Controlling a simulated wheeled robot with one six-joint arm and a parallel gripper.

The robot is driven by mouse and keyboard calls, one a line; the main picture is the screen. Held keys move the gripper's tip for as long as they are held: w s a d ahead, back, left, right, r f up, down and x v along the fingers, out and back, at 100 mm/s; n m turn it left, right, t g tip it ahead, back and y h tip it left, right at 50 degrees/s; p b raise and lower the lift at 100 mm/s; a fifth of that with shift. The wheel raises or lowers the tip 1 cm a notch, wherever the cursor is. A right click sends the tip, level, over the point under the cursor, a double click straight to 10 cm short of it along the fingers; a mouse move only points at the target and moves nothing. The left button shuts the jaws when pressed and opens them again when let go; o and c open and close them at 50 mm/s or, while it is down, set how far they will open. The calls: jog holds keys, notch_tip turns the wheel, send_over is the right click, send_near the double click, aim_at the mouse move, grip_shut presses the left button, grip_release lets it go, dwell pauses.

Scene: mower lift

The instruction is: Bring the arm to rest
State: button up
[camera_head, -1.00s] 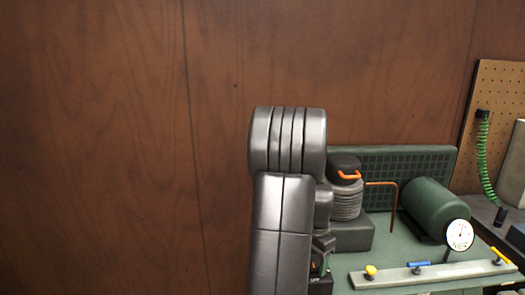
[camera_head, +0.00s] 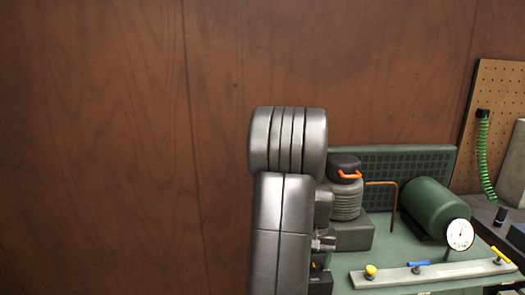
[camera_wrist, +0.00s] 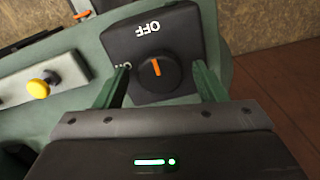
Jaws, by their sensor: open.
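In the wrist view my gripper (camera_wrist: 162,68) is open, its two green fingers apart. A round black knob (camera_wrist: 158,80) with an orange mark shows between the fingers. I cannot tell whether the fingers touch it or how far off it is. The knob sits on a dark switch plate (camera_wrist: 190,25), where "OFF" reads upside down. In the head view my grey arm (camera_head: 285,215) stands up in the middle of the picture, and my gripper is not seen there.
A green bench (camera_head: 400,262) holds a dark ribbed engine-like part (camera_head: 346,200), a green cylinder (camera_head: 436,208), a white dial gauge (camera_head: 459,234) and a bar with yellow and blue knobs (camera_head: 430,273). A pegboard (camera_head: 500,90) is at right. The brown wall (camera_head: 100,130) at left is bare.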

jog(key=n, duration=0.4)
jog(key=shift+n, duration=2.4)
